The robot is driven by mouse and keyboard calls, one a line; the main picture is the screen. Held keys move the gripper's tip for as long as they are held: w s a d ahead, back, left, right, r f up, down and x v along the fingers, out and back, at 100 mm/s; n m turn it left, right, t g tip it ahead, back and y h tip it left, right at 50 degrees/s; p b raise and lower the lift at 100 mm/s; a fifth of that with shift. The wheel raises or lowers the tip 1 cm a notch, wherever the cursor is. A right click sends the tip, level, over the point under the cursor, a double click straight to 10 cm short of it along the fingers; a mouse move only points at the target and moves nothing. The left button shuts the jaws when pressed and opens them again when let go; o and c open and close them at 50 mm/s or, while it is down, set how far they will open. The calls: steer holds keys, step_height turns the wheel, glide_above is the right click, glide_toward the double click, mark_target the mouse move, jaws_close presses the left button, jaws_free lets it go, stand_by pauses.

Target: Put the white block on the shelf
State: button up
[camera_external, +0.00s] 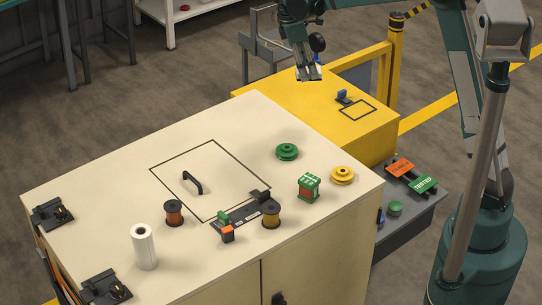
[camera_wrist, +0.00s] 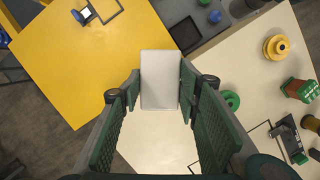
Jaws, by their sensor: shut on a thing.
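My gripper (camera_external: 310,76) is raised above the far corner of the cream cabinet, near the yellow box. In the wrist view my gripper (camera_wrist: 160,88) is shut on a pale grey-white block (camera_wrist: 159,80), upright in the picture between the two green finger pads. In the external view the block is too small to make out clearly at the fingertips. A white shelf unit (camera_external: 172,30) stands at the top left on the floor, partly cut off by the picture edge, with a small red thing on it.
The cream cabinet (camera_external: 110,178) carries spools, a white roll (camera_external: 145,250), a green pulley (camera_external: 287,151), a yellow pulley (camera_external: 342,175) and a black handle (camera_external: 193,182). The yellow box (camera_external: 300,112) has a small blue-and-white item (camera_external: 344,97) on top. A chair (camera_external: 262,42) stands behind it.

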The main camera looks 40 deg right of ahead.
steer(key=s+d+f+m+g+y+b, duration=0.1)
steer(key=s+d+f+m+y+b, duration=0.1)
steer(key=s+d+m+b, duration=1.4)
steer(key=s+d+f+n+p, duration=0.1)
steer(key=s+f+n+p, duration=0.1)
steer(key=f, duration=1.4)
steer(key=s+d+f+n+p, duration=0.2)
steer(key=s+f+n, duration=0.1)
steer(key=f, duration=1.4)
steer(key=shift+s+f+p, duration=0.3)
steer(key=shift+s+p, duration=0.05)
steer(key=shift+s, duration=0.15)
steer(key=shift+f, duration=0.1)
steer(key=shift+w+b+x, duration=0.2)
steer(key=shift+b+x, duration=0.05)
steer(key=shift+x, duration=0.75)
steer(key=shift+w+b+x, duration=0.25)
steer(key=shift+b+x, duration=0.05)
steer(key=shift+x, duration=0.7)
steer(key=shift+w+b+x, duration=0.2)
steer(key=shift+b+x, duration=0.05)
steer(key=shift+x, duration=0.7)
steer(key=shift+a+f, duration=0.15)
steer(key=shift+f, duration=0.15)
steer(key=shift+w+b+x, duration=0.2)
steer(key=shift+b+x, duration=0.05)
steer(key=shift+x, duration=0.6)
steer(key=shift+w+b+x, duration=0.2)
steer(key=shift+b+x, duration=0.05)
steer(key=shift+x, duration=0.6)
